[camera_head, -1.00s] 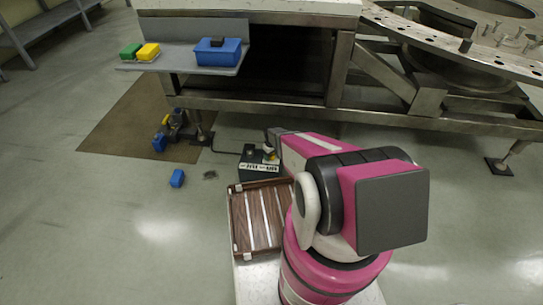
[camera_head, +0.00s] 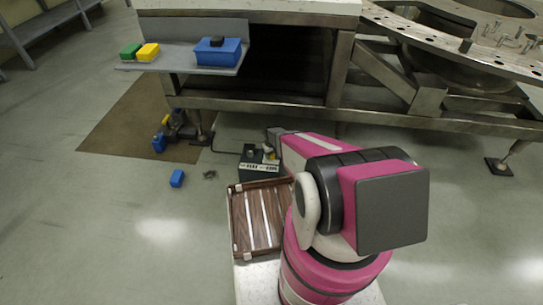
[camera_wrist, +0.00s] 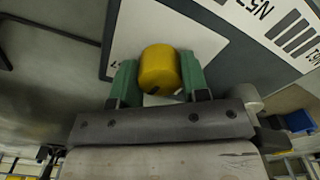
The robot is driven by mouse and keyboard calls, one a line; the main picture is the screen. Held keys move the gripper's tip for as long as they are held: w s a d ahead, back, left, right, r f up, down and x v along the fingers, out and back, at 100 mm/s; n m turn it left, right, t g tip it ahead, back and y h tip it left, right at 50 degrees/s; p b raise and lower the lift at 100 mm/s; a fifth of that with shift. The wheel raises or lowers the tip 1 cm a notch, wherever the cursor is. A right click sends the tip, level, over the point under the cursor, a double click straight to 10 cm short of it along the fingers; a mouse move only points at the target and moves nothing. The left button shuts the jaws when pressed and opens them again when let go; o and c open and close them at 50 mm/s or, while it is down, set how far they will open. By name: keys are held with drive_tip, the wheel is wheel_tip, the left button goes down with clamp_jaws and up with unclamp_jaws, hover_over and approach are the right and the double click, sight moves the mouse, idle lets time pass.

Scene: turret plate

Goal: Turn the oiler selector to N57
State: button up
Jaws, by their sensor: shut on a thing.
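The oiler selector is a dark box (camera_head: 246,171) with a white label strip, on the floor by the bench frame. Its round yellow knob (camera_wrist: 159,70) stands on a white panel in the wrist view. My gripper (camera_wrist: 158,77) has its two green fingers on either side of the knob and is shut on it. Part of a label reading "N5" (camera_wrist: 262,9) shows at upper right; the rest is cut off or too small to read. A mark left of the knob is mostly hidden by a finger. I cannot tell which label the knob points to.
A wooden tray (camera_head: 234,218) with light strips lies right in front of the box. A blue block (camera_head: 177,178) lies on the floor to the left. The steel bench (camera_head: 270,102) stands behind. A shelf (camera_head: 187,59) holds a blue bin (camera_head: 218,55).

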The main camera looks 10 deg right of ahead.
drive_tip(key=m, duration=0.5)
drive_tip(key=shift+m, duration=2.5)
drive_tip(key=o, duration=0.9)
drive_tip(key=shift+o, duration=0.2)
drive_tip(key=shift+r, duration=0.1)
wheel_tip(320, 180, up, 11)
drive_tip(key=shift+f, duration=0.2)
